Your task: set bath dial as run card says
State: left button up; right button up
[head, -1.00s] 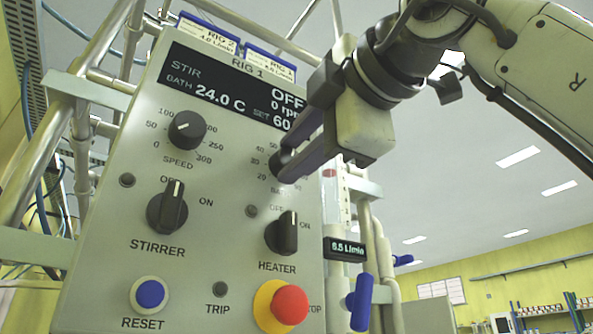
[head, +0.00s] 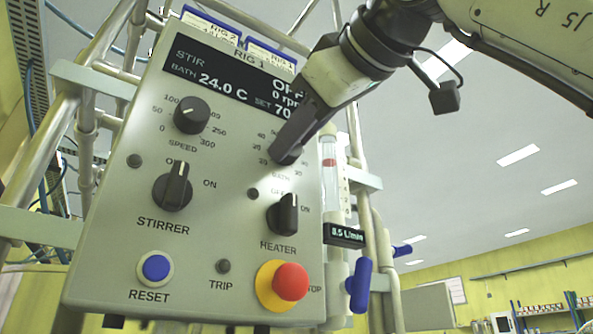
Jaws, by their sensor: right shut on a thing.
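The RIG 1 control panel (head: 225,215) fills the left and middle of the head view. Its display (head: 225,85) reads STIR, BATH 24.0 C, 0 rpm and SET 70, with the right end covered by my gripper. My right gripper (head: 286,152) comes in from the upper right and is shut on the bath dial (head: 290,157), which is mostly hidden behind the fingers. Two run cards (head: 210,37) are clipped at the panel's top; their small text is too blurred to read. My left gripper is not in view.
The speed knob (head: 192,116), stirrer knob (head: 173,188), heater knob (head: 283,214), blue reset button (head: 155,268) and red stop button (head: 290,282) are on the panel.

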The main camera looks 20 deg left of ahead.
dwell(0.6)
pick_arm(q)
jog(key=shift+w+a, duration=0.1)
pick_arm(e)
jog(key=o, duration=1)
jog(key=shift+o, duration=0.2)
jog(key=shift+d, duration=0.1)
pick_arm(q)
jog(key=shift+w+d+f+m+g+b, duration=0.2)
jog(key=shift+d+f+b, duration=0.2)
jog(key=shift+b, duration=0.25)
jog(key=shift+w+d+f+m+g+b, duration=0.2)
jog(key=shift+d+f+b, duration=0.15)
jog(key=shift+b, duration=0.25)
pick_arm(e)
jog(key=v, duration=1)
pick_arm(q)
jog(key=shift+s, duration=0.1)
